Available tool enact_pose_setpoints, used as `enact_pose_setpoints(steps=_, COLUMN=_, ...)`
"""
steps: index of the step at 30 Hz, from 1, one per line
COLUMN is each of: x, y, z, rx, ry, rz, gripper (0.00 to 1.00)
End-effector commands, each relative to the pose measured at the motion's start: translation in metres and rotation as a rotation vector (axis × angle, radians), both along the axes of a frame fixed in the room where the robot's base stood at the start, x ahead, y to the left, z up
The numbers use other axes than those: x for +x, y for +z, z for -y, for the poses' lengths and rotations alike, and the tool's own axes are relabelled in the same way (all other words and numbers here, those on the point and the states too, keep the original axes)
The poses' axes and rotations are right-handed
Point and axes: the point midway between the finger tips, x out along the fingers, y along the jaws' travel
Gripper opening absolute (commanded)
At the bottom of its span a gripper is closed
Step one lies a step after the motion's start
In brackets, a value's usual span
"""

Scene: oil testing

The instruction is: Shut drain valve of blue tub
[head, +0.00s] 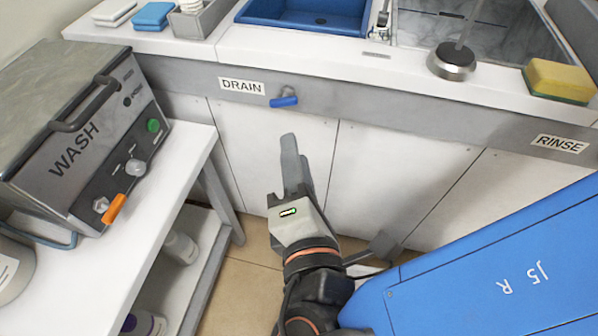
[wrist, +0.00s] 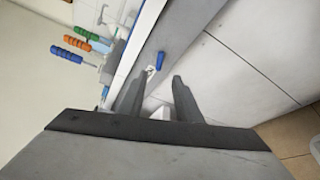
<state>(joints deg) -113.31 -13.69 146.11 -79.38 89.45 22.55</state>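The blue drain valve handle (head: 284,101) sticks out from the grey front rail, just right of the DRAIN label (head: 242,86). It lies roughly sideways on a small metal fitting. The blue tub (head: 262,20) is set in the counter above it, partly cut off by the frame. My gripper (head: 290,148) is below the handle and apart from it, in front of the white cabinet doors. In the wrist view the blue handle (wrist: 160,57) shows ahead, beyond the gap between my gripper's fingers (wrist: 157,85). The fingers are apart with nothing between them.
A WASH machine (head: 85,140) with an orange lever stands on a white shelf table (head: 190,155) at left. A blue panel (head: 490,270) fills the lower right. A yellow sponge (head: 558,80) and a metal-based stand (head: 452,62) are on the counter.

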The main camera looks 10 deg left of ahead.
Motion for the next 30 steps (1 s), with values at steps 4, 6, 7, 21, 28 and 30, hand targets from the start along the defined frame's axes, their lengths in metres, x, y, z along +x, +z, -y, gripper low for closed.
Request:
enact_pose_setpoints(steps=4, x=-0.014, y=0.002, z=0.003, rx=0.000, ry=0.003, rz=0.000, gripper=0.31)
enact_pose_setpoints(steps=6, x=-0.019, y=0.003, z=0.005, rx=0.000, ry=0.003, rz=0.000, gripper=0.31)
enact_pose_setpoints(steps=7, x=-0.021, y=0.003, z=0.006, rx=0.000, ry=0.002, rz=0.000, gripper=0.31)
enact_pose_setpoints(steps=21, x=-0.030, y=0.004, z=0.009, rx=-0.001, ry=0.000, rz=0.000, gripper=0.31)
enact_pose_setpoints(steps=28, x=-0.030, y=0.004, z=0.007, rx=-0.041, ry=-0.005, rz=0.016, gripper=0.66)
enact_pose_setpoints(steps=30, x=-0.030, y=0.003, z=0.003, rx=-0.110, ry=-0.014, rz=0.039, gripper=0.66)
